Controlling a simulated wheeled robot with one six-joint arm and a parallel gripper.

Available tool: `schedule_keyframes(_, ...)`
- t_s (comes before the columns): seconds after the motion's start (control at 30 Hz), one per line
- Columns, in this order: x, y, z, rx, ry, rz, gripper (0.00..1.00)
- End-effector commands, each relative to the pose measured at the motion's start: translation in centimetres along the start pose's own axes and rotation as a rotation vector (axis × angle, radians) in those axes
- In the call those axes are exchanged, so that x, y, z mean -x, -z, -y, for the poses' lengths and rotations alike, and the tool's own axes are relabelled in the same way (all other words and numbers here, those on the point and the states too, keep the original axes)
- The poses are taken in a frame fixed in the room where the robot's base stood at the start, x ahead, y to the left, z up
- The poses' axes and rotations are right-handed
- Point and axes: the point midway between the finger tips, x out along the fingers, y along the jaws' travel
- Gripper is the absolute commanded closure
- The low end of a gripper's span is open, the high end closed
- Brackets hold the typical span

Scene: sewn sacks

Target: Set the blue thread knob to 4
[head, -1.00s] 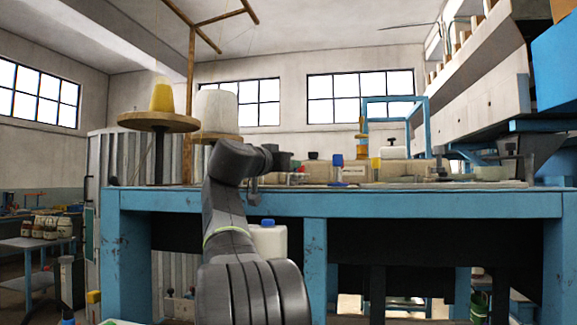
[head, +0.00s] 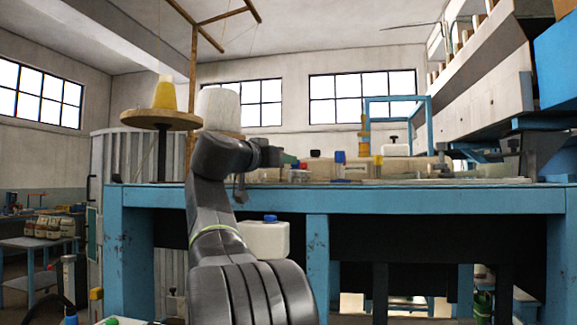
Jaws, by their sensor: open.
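A low beige sewing machine body (head: 355,172) lies on the blue-framed table. On it stand a small blue knob (head: 340,158), a yellow knob (head: 378,160) and a red one (head: 302,164). Any numbers on the blue knob are too small to read. My gripper (head: 280,157) is at table-top height, to the left of the blue knob and apart from it in the picture. It points right and is open. Its fingers are small and partly merge with the dark and green shapes behind them.
The blue table edge (head: 400,200) runs across the front. A white jug (head: 264,240) with a blue cap is below it, behind my arm. A round wooden stand (head: 185,119) carries a yellow thread cone (head: 164,93) and stands left of a white cone (head: 218,108).

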Motion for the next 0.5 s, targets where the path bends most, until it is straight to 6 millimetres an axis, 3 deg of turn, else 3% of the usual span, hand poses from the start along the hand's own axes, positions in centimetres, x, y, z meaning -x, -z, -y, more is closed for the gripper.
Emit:
schedule_keyframes(0.2,5.2,-0.2,0.1,-0.001,0.005,0.0,0.56)
schedule_keyframes(0.5,8.7,-0.1,0.0,0.0,0.001,0.0,0.56)
